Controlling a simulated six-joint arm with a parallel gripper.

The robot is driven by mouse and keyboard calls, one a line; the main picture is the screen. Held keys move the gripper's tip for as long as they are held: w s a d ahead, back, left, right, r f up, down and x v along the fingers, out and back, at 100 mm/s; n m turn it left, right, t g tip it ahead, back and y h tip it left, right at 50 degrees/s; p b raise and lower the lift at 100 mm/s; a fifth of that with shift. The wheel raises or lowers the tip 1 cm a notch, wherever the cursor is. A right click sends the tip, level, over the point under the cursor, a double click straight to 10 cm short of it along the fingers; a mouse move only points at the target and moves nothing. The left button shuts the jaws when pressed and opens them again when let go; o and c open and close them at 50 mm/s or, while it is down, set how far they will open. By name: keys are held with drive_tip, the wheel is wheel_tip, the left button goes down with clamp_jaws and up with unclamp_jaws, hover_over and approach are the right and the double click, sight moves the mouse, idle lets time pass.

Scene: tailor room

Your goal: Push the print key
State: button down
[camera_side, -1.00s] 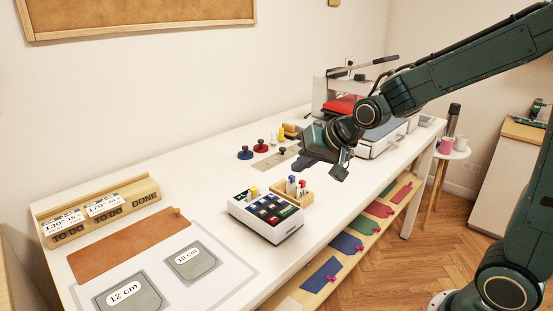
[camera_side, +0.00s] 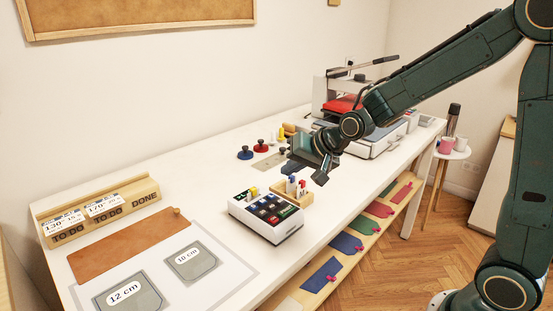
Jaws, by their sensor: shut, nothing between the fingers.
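My gripper (camera_side: 312,178) is shut and empty. In the picture it is just above and behind the key box, close to a small wooden holder (camera_side: 305,199) with red, blue and white items. I see no contact between my gripper and the box.
A brown leather piece (camera_side: 130,246) and grey pocket templates marked 12 cm (camera_side: 130,296) and 10 cm (camera_side: 192,263) lie at the left. A wooden card rack (camera_side: 98,211) stands behind them. Round-knobbed weights (camera_side: 261,146) and a heat press (camera_side: 345,105) are farther back.

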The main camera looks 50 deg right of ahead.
drive_tip(key=shift+f, duration=4.2)
drive_tip(key=shift+f, duration=0.9)
drive_tip(key=shift+r, duration=0.9)
drive_tip(key=shift+r, duration=0.15)
drive_tip(key=shift+r, duration=2.35)
drive_tip(key=shift+s, duration=0.1)
